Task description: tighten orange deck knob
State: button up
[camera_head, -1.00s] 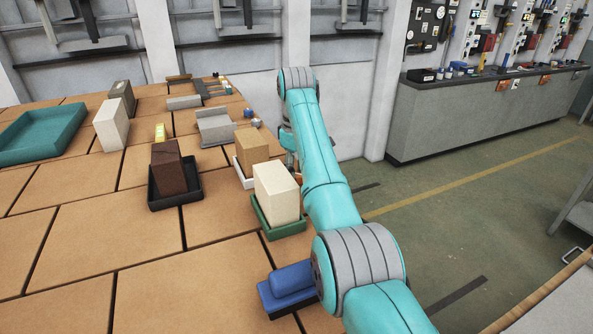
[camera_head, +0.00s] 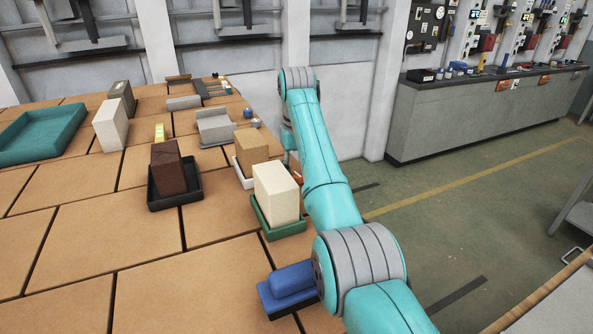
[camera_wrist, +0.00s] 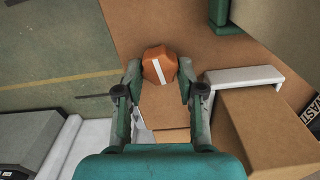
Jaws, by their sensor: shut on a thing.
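The orange deck knob (camera_wrist: 160,65) is a faceted orange piece with a white stripe across its top. In the wrist view it sits at the top centre, between my fingertips, and the stripe runs nearly upright in the picture with a slight tilt. My gripper (camera_wrist: 160,75) is shut on the knob, one finger at each side. In the head view my arm hides most of the gripper. A small orange patch (camera_head: 296,168) shows beside the arm there. The knob's underside is hidden.
Left of my arm stand a tan brick (camera_head: 251,147) in a white tray, a cream brick (camera_head: 276,192) in a green tray (camera_head: 285,231) and a blue block (camera_head: 291,279). In the wrist view a brown block (camera_wrist: 262,125) is close right of the fingers.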

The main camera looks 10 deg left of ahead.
jog(key=shift+d+m, duration=0.1)
jog(key=shift+m, duration=0.5)
jog(key=o, duration=1.1)
jog(key=shift+o, duration=0.2)
